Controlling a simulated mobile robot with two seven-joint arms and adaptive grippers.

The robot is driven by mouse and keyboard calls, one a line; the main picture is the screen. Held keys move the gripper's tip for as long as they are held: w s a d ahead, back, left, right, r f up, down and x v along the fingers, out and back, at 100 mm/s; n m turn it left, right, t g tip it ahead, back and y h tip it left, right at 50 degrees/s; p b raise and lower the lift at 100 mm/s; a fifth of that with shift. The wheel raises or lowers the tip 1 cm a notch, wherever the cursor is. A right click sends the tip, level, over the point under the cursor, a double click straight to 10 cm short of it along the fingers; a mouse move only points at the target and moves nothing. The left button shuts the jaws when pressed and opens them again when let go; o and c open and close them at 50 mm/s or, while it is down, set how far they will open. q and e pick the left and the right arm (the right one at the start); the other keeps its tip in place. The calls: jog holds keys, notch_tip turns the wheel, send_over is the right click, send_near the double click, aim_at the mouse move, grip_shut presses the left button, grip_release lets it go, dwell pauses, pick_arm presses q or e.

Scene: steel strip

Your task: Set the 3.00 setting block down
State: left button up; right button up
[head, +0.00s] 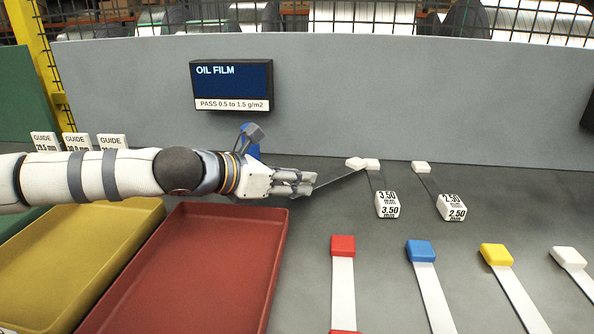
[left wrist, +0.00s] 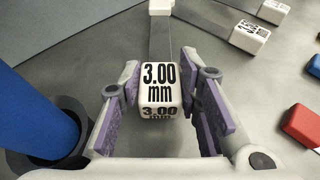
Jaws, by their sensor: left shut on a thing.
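My left gripper (head: 308,184) reaches in from the left, low over the grey bench. In the left wrist view its purple-padded fingers (left wrist: 166,100) are shut on the 3.00 setting block (left wrist: 159,92), a white block marked "3.00 mm". Its dark strip (head: 340,184) runs away from the fingers to a small white end piece (head: 355,163). The fingers hide the white block in the head view. I cannot tell whether it touches the bench. The 3.50 block (head: 387,205) and the 2.50 block (head: 452,208) lie to the right. My right gripper is out of view.
A red tray (head: 190,270) and a yellow tray (head: 85,255) are at the left. White guide blocks (head: 76,141) stand behind my arm. Strips with red (head: 343,246), blue (head: 421,250) and yellow (head: 496,254) ends lie in front. A blue cylinder (left wrist: 35,115) stands close by the gripper.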

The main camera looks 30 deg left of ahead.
pick_arm(q)
jog(key=o, duration=1.3)
jog(key=v, duration=1.2)
